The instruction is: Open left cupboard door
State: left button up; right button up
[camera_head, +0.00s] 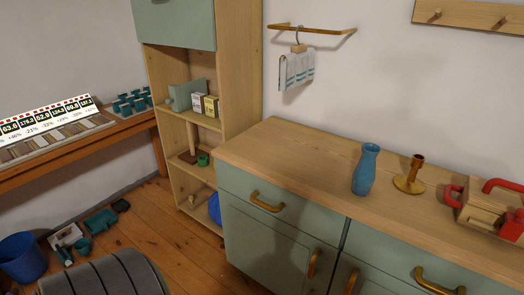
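The left cupboard door (265,248) is a grey-green panel in the low cabinet, below a drawer (245,198) with a brass handle (267,202). The door looks shut, flush with the cabinet front. Its upright brass handle (313,262) is at the door's right edge. A second cupboard door (375,283) is beside it on the right, with its own upright handle (351,281) near the left edge. The lower parts of both doors are cut off by the frame. Neither of my grippers is in view.
The wooden countertop (300,160) carries a blue vase (366,170), a brass candlestick (410,178) and a wooden box with red parts (485,205). A tall shelf (240,70) stands left of the cabinet. Bare floor (170,230) lies before it; a dark ribbed shape (105,275) is lower left.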

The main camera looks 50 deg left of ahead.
aim_at(286, 259)
jog(key=u, duration=1.45)
